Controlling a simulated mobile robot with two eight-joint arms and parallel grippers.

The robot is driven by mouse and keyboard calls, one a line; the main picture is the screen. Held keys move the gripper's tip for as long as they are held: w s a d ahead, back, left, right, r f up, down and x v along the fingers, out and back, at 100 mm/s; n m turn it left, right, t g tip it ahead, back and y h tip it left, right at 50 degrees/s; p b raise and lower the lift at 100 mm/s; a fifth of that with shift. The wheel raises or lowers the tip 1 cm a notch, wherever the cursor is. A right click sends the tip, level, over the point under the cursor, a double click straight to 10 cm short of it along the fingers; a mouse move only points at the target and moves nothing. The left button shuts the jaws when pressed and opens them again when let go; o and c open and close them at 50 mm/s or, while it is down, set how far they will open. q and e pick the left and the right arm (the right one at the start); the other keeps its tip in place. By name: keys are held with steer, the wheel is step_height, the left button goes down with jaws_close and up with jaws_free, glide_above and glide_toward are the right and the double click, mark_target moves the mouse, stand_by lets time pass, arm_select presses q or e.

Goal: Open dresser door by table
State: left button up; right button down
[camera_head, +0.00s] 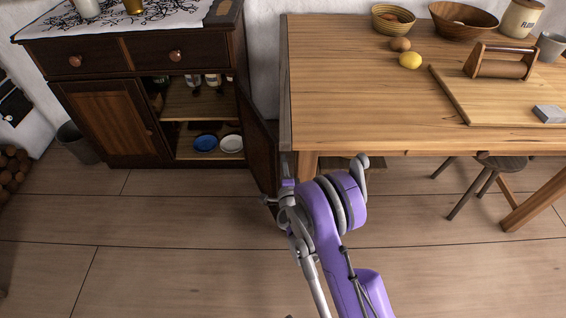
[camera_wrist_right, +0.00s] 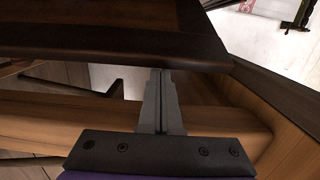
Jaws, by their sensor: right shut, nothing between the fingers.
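The dark wooden dresser (camera_head: 130,62) stands at the left in the head view. Its right door (camera_head: 258,140), the one by the table (camera_head: 400,85), stands wide open, swung out toward the table's left end. Its left door (camera_head: 108,118) is closed. My right gripper (camera_head: 272,200) is near the lower free edge of the open door; in the right wrist view its fingers (camera_wrist_right: 160,105) are together and empty, with the door's dark edge (camera_wrist_right: 120,45) just beyond their tips. I cannot tell whether they touch it. My left gripper is not in view.
Inside the dresser are a blue bowl (camera_head: 206,142), a white bowl (camera_head: 231,143) and bottles on the shelf above. The table leg is close to my right gripper. A stool (camera_head: 500,163) stands under the table. The floor in front of the dresser is clear.

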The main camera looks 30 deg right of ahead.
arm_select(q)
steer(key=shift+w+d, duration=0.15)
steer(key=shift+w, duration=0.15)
arm_select(e)
steer(key=shift+w+d, duration=0.15)
steer(key=shift+w, duration=0.15)
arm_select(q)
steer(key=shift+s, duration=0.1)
arm_select(e)
steer(key=shift+s+r, duration=0.1)
